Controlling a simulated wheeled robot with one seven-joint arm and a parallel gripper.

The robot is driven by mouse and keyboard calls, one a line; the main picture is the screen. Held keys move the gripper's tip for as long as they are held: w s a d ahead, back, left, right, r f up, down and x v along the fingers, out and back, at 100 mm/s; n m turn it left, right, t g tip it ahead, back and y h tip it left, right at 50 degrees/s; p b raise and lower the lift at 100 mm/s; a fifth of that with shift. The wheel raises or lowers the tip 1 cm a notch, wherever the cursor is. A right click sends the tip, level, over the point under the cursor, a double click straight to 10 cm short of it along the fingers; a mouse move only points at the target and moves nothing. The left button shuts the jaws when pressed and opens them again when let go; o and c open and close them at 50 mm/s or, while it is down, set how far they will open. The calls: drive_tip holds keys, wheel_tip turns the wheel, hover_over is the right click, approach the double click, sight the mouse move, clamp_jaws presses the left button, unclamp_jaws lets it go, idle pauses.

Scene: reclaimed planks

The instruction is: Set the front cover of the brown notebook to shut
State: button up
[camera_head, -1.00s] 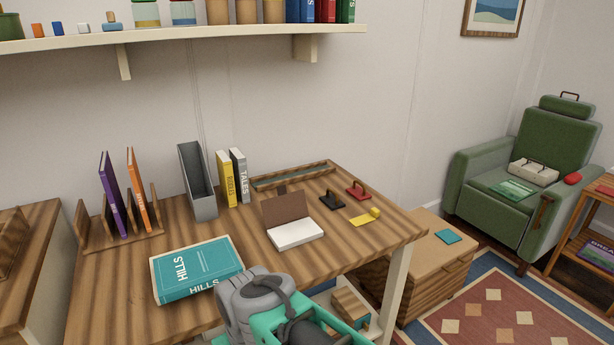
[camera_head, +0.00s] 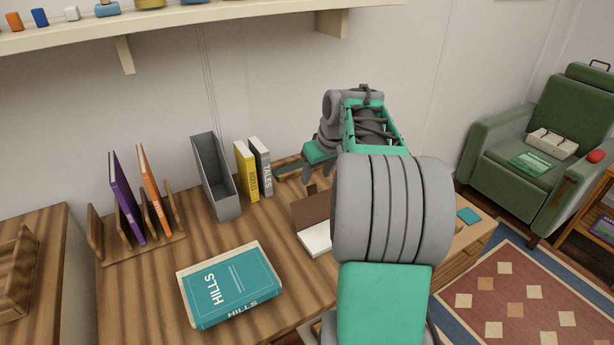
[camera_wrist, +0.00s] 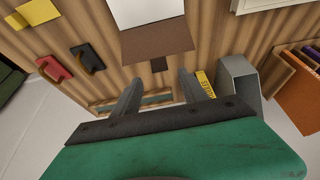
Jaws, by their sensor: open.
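The brown notebook lies on the desk with its white pages (camera_head: 315,239) facing up. Its brown front cover (camera_head: 311,209) stands raised at the back edge of the pages, leaning open. In the wrist view the cover (camera_wrist: 160,43) shows with a small dark tab (camera_wrist: 158,64) at its edge, and part of the pages (camera_wrist: 146,12) is cut off by the frame. My gripper (camera_wrist: 159,78) is open and empty, its fingers either side of the tab's line, apparently short of it.
A grey file holder (camera_head: 216,180) and yellow and grey books (camera_head: 247,172) stand left of my gripper. A teal book (camera_head: 231,284) lies at the front. Black (camera_wrist: 88,58) and red (camera_wrist: 54,68) handled objects and a yellow item (camera_wrist: 36,10) lie beside the notebook.

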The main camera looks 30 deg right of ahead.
sight(312, 187)
drive_tip(key=x, duration=0.6)
drive_tip(key=shift+d+f, duration=0.1)
drive_tip(key=shift+f, duration=0.05)
drive_tip(key=shift+c, duration=0.4)
clamp_jaws()
idle(0.7)
